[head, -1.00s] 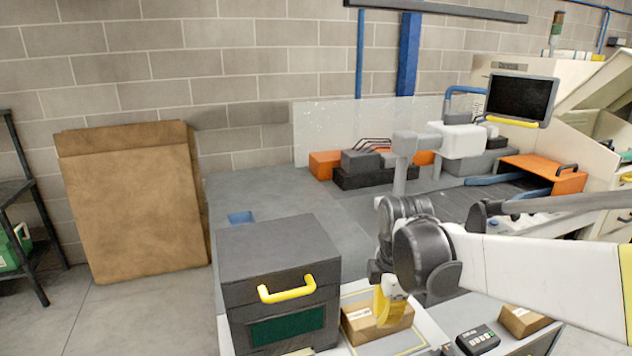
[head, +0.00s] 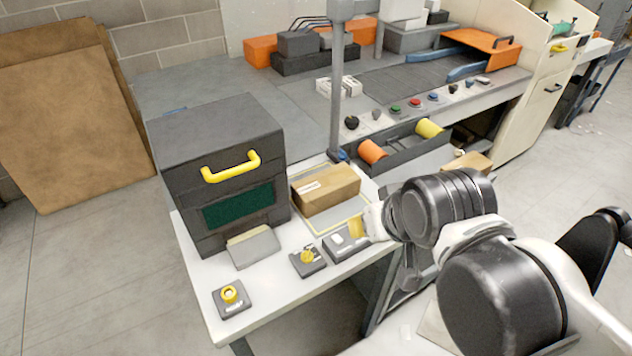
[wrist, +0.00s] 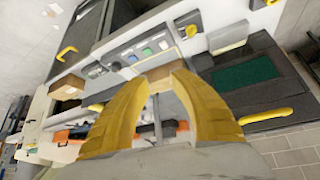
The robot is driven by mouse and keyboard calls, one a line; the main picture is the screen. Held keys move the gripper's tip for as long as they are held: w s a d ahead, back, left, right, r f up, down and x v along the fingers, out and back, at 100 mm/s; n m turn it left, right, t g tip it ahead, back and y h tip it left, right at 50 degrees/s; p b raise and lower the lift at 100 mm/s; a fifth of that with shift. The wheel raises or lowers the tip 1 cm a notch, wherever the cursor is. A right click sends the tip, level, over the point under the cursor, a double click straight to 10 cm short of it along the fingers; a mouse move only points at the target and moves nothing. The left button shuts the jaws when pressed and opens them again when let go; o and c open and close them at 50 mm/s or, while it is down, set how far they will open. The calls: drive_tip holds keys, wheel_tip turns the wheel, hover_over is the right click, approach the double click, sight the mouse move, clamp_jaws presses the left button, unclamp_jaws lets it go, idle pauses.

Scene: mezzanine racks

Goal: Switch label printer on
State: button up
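A dark box-shaped machine (head: 215,130) with a yellow handle and green window stands on a white bench; it looks like the label printer. It also shows at the right of the wrist view (wrist: 282,65). In front of it are a grey box with a round yellow knob (head: 229,295), a box with a yellow turn switch (head: 307,257), and a dark box with a white part (head: 340,241). My gripper (head: 357,229) is close to that last box and partly hides it; contact is unclear. In the wrist view its yellow fingers (wrist: 160,79) stand apart, with no held object visible.
A cardboard box (head: 327,190) lies on the bench beside the machine, near a grey post (head: 338,90). Open floor lies left of the bench.

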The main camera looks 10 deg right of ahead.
drive_tip(key=n+g, duration=0.4)
drive_tip(key=g, duration=0.3)
hover_over(335, 235)
wheel_tip(335, 235, down, 8)
wheel_tip(335, 235, down, 11)
drive_tip(key=b, duration=0.3)
drive_tip(key=shift+s+r, duration=0.1)
clamp_jaws()
